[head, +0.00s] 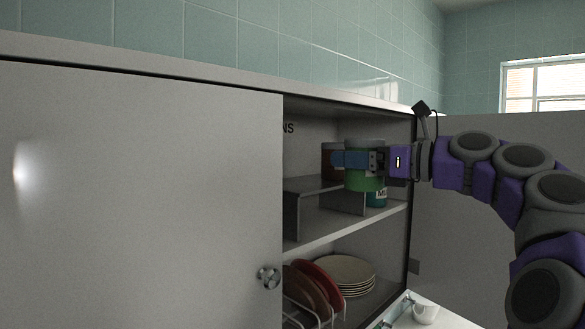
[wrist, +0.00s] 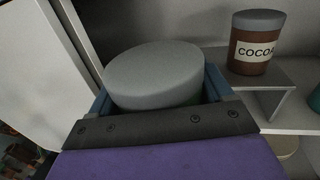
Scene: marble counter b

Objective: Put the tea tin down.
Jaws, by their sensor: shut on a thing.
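A green tin (head: 364,180) with a grey lid, taken to be the tea tin, is between the fingers of my gripper (head: 350,159); no label on it shows. In the wrist view its round grey lid (wrist: 155,75) faces up, and the tin looks upright. My gripper is shut on it, with blue fingers along its sides. The gripper is at the open part of the cupboard, at upper-shelf height. In the head view the tin overlaps the shelf behind it; I cannot tell whether its base touches anything.
A brown cocoa tin (wrist: 256,45) stands on a grey riser (wrist: 262,85). A teal tin (head: 377,197) stands at the right of the upper shelf. Plates (head: 347,272) and a plate rack are below. A closed door panel (head: 140,190) covers the left side. A white cup (head: 425,312) is below right.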

